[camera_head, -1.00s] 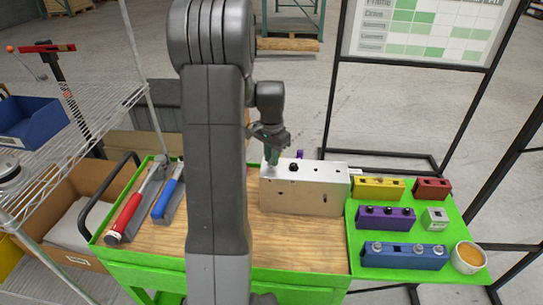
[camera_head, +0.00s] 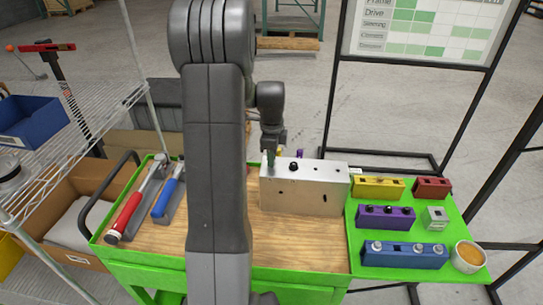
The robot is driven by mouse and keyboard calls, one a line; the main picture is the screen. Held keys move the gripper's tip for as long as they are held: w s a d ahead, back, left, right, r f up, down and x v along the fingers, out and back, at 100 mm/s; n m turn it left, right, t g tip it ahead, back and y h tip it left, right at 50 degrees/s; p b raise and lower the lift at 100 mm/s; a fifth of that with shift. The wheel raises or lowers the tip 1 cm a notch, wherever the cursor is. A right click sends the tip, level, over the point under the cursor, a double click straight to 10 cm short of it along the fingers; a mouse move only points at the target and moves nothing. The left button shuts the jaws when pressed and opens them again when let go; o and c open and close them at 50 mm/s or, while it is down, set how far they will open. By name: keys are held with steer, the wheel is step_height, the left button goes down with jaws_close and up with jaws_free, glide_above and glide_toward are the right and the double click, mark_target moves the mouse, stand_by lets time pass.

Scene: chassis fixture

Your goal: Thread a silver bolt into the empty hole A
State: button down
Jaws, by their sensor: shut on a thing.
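The silver chassis block (camera_head: 303,198) stands on the wooden cart top. Its top face has a dark bolt head or hole (camera_head: 293,166) and a dark open hole (camera_head: 320,168). I cannot read which one is hole A. My gripper (camera_head: 270,157) points down at the left end of the block's top, with green fingertips close to that surface. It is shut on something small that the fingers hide. I cannot tell whether it touches the block. Silver bolts (camera_head: 418,249) stand in the blue rack (camera_head: 405,261) on the green side tray.
The green tray (camera_head: 480,275) also holds a purple rack (camera_head: 385,218), a yellow rack (camera_head: 379,190), a red block (camera_head: 431,189), a small grey block (camera_head: 435,220) and a bowl (camera_head: 468,257). A red-handled tool (camera_head: 127,212) and a blue-handled tool (camera_head: 166,196) lie at the left.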

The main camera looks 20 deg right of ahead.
steer(key=m, duration=0.3)
steer(key=shift+s+a+f+m, duration=0.1)
steer(key=shift+s+f+m, duration=0.05)
steer(key=shift+f+m, duration=0.25)
steer(key=m, duration=0.3)
steer(key=shift+m, duration=0.3)
steer(key=m, duration=0.3)
steer(key=shift+m, duration=0.3)
steer(key=shift+m, duration=0.3)
steer(key=m, duration=0.3)
steer(key=shift+f, duration=0.1)
